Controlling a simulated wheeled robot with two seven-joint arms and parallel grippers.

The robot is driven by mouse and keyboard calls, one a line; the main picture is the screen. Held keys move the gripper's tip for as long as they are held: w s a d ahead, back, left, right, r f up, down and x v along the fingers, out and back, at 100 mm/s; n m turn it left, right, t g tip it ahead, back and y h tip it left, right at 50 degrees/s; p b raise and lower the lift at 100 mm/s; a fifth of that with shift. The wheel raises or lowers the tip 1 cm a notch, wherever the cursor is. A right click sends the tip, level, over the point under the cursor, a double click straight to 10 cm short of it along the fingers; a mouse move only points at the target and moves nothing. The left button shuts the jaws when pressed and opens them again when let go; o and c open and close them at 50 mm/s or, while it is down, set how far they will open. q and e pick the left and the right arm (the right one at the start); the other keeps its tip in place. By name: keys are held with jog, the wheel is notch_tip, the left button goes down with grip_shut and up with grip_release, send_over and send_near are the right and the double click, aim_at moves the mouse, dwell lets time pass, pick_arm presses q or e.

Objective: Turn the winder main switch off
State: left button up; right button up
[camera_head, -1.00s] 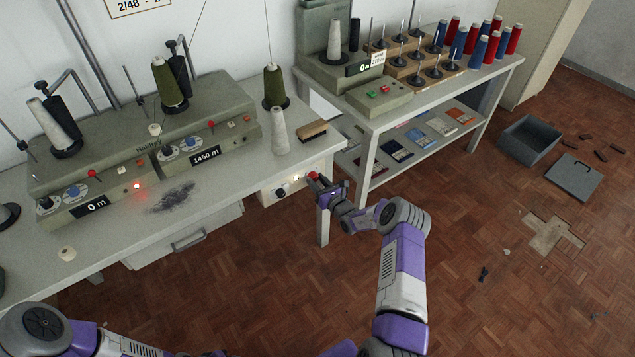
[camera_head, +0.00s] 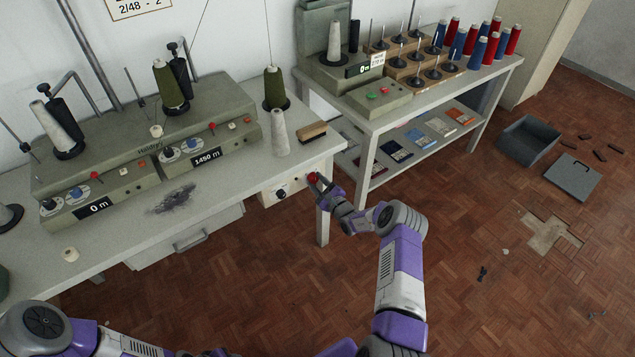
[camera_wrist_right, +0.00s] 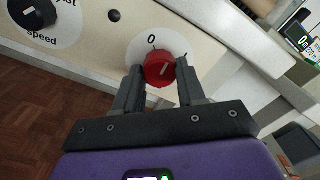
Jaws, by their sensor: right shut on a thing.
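The winder main switch is a red rotary knob (camera_head: 313,178) on the pale front panel (camera_head: 268,198) at the right end of the winder table. In the right wrist view the red knob (camera_wrist_right: 160,70) sits on a white disc, with a "0" printed above it and a short mark to its right. A pale line shows on the knob's face, tilted; its exact setting is hard to tell. My right gripper (camera_head: 318,183) is shut on the knob, one finger at each side. The left arm shows at the bottom left; its gripper is out of view.
A black speed dial (camera_wrist_right: 33,12) is on the same panel. The winder (camera_head: 145,150) stands on the table with cones and a brush (camera_head: 312,132). To the right is a second table (camera_head: 420,105) with spools.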

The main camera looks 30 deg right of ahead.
jog(key=n+p, duration=0.1)
jog(key=n, duration=0.3)
jog(key=shift+n, duration=0.3)
jog(key=shift+n+p, duration=0.35)
jog(key=shift+n, duration=1.55)
jog(key=shift+d, duration=0.1)
jog(key=o, duration=1.1)
jog(key=shift+c, duration=0.2)
jog(key=s+p, duration=0.2)
jog(key=s, duration=0.5)
jog(key=shift+s+d+p, duration=0.25)
jog(key=shift+s+p, duration=0.05)
jog(key=shift+p, duration=0.05)
